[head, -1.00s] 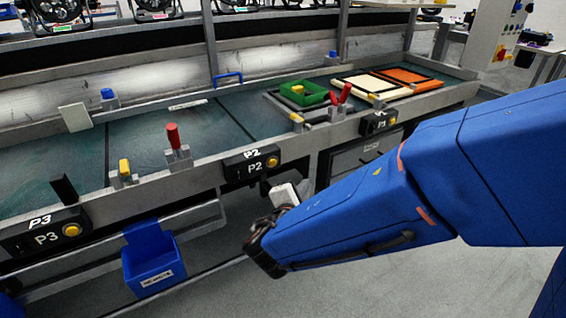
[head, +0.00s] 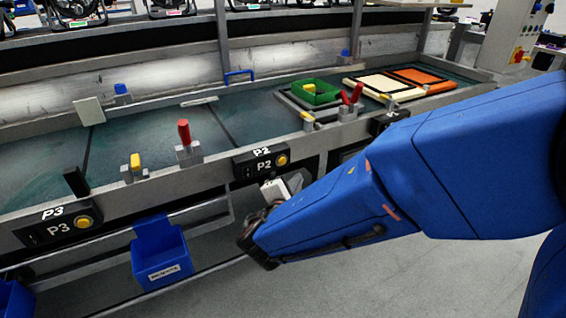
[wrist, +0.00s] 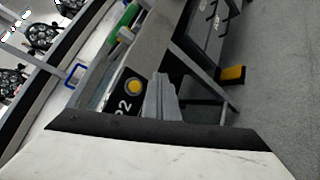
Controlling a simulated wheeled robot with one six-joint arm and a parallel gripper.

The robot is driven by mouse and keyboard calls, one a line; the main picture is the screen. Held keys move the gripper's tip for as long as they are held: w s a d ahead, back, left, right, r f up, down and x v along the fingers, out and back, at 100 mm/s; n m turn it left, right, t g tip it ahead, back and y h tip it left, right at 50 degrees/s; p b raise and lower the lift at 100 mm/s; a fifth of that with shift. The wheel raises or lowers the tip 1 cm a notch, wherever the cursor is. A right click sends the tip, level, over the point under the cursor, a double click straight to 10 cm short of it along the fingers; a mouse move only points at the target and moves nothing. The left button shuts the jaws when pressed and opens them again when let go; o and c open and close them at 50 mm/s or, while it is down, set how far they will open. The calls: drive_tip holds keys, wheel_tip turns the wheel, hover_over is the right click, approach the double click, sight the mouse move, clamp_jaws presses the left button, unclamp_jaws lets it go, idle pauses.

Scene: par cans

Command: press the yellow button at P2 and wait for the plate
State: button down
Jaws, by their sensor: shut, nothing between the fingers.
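The yellow button (head: 282,160) sits on the black P2 box (head: 247,168) on the conveyor's front rail. In the wrist view the button (wrist: 134,87) is clear, just left of my grey fingertips (wrist: 160,90). In the head view my gripper (head: 284,185) is shut and empty, below and close to the P2 box. It looks apart from the button, though the exact gap is hard to tell. A dark-framed plate (head: 287,105) bearing a green bin (head: 314,93) lies on the belt, right of P2. Cream (head: 375,86) and orange (head: 425,77) plates lie farther right.
A red-handled stop (head: 184,133) stands on the rail left of P2, and another red piece (head: 351,96) stands near the green bin. The P3 box (head: 58,225) is at the left. A blue bin (head: 162,255) hangs below the rail. The floor in front is clear.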

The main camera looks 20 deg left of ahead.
sight(282, 161)
drive_tip(key=shift+w+a, duration=1.85)
drive_tip(key=shift+a, duration=0.3)
